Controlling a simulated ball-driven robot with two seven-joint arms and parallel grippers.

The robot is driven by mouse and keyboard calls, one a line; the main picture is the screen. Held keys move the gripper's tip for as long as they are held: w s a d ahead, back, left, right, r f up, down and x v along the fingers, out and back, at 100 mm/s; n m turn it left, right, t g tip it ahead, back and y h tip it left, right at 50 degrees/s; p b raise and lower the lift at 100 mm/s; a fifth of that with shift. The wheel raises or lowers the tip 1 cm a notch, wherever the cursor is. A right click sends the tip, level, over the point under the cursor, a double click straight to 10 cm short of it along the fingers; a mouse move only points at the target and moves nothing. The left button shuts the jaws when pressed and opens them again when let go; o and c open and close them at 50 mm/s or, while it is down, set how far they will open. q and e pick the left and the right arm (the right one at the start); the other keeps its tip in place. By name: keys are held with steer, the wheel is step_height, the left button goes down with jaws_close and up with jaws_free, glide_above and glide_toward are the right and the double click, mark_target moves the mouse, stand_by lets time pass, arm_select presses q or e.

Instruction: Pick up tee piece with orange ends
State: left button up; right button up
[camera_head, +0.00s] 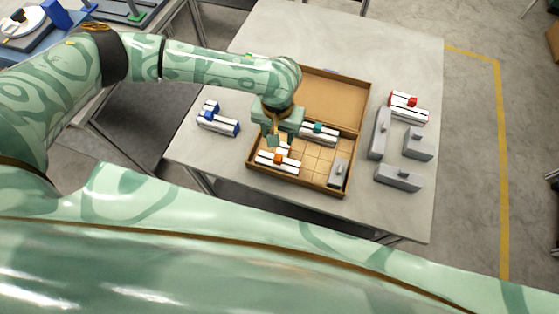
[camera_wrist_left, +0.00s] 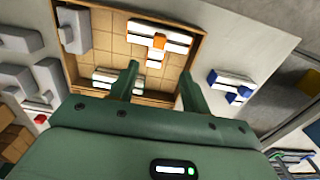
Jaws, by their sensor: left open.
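The tee piece with orange ends (camera_head: 278,160) is white with an orange block at its middle. It lies in the near left part of the open cardboard box (camera_head: 312,184). The tee piece also shows in the left wrist view (camera_wrist_left: 158,41), beyond my fingertips. My left gripper (camera_head: 277,139) hangs over the box, close above and behind the tee piece. In the left wrist view my left gripper (camera_wrist_left: 160,82) has its two fingers well apart with nothing between them. My right gripper is not in view.
In the box are a white piece with teal (camera_head: 319,131) and a grey piece (camera_head: 339,173). A blue-and-white piece (camera_head: 218,120) lies left of the box. A red-and-white piece (camera_head: 408,106) and grey pieces (camera_head: 418,143) lie right of it. The table's far part (camera_head: 340,40) is clear.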

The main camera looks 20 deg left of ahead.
arm_select(q)
step_height(320, 180, down, 5)
steer(key=shift+d+r+b, duration=0.1)
steer(key=shift+b, duration=0.5)
steer(key=b, duration=0.2)
glide_above(279, 150)
steer(key=s, duration=0.3)
steer(key=f, duration=0.3)
steer(key=d+f, duration=0.1)
steer(key=f, duration=0.1)
steer(key=shift+w, duration=0.2)
jaws_close()
